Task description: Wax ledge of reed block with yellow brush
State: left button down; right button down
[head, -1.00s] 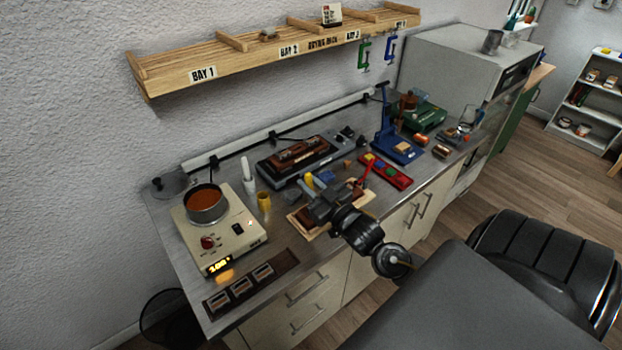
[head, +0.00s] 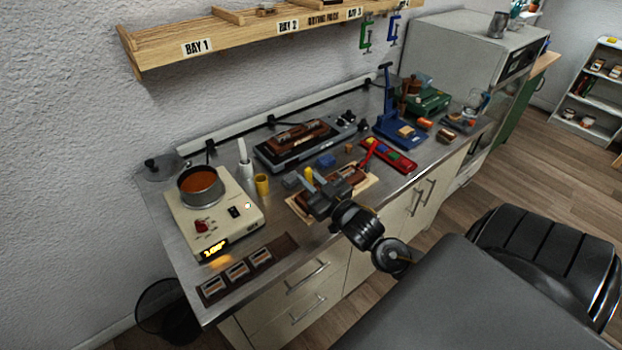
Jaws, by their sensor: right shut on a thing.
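My right gripper (head: 318,194) is shut, with a yellow piece (head: 309,174) upright at its jaws that looks like the yellow brush's handle. The brush's tip is hidden behind the gripper. The gripper is over the left part of a pale wooden board (head: 367,186) near the bench's front edge. A dark brown block (head: 350,172), which looks like the reed block, lies on this board, partly covered by the gripper. I cannot tell whether the brush touches its ledge. My left gripper is out of view.
A hotplate (head: 225,225) with a pot of amber liquid (head: 200,186) stands at left. A yellow cup (head: 262,184) is beside it. Behind the board is a grey device (head: 272,156) carrying a brown block. A red tray (head: 405,166) and a blue press (head: 386,128) stand to the right.

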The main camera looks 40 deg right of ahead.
jog(key=shift+f+b, duration=0.35)
jog(key=shift+f, duration=0.3)
dwell(0.4)
jog(key=shift+d, duration=0.1)
jog(key=d, duration=0.3)
jog(key=shift+p, duration=0.35)
jog(key=shift+s+d, duration=0.1)
jog(key=shift+d, duration=1.45)
jog(key=shift+d, duration=0.1)
jog(key=shift+d+p, duration=0.55)
jog(key=shift+d, duration=0.95)
